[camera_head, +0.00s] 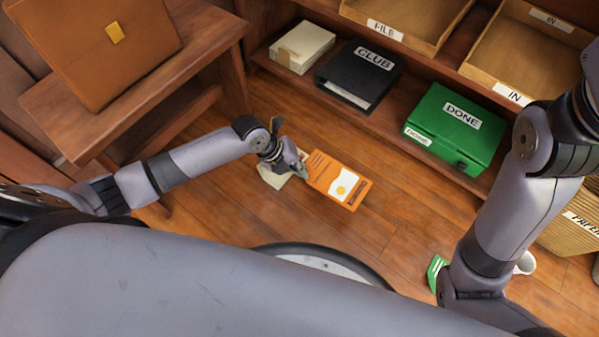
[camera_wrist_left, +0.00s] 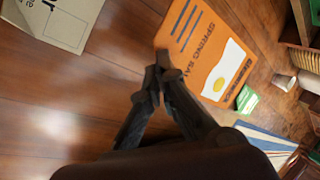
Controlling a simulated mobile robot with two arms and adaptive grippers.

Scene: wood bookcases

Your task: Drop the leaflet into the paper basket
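The leaflet (camera_head: 330,172) is an orange sheet with a white patch and a yellow disc. It reads "SPRING SALE" in the left wrist view (camera_wrist_left: 200,50). My left gripper (camera_head: 303,170) is at its left edge in the head view. In the left wrist view the fingertips (camera_wrist_left: 163,72) are closed together on the leaflet's near corner. How high the leaflet is above the floor is hard to tell. The paper basket (camera_head: 573,226), woven and labelled, stands at the right edge, partly hidden by my right arm. My right gripper is out of view.
A beige sheet (camera_head: 274,180) lies on the floor under my left wrist. A green item (camera_head: 436,272) and a white cup (camera_head: 525,263) lie near the basket. The shelf holds a green DONE box (camera_head: 455,128) and a black CLUB binder (camera_head: 358,75). Floor between leaflet and basket is mostly clear.

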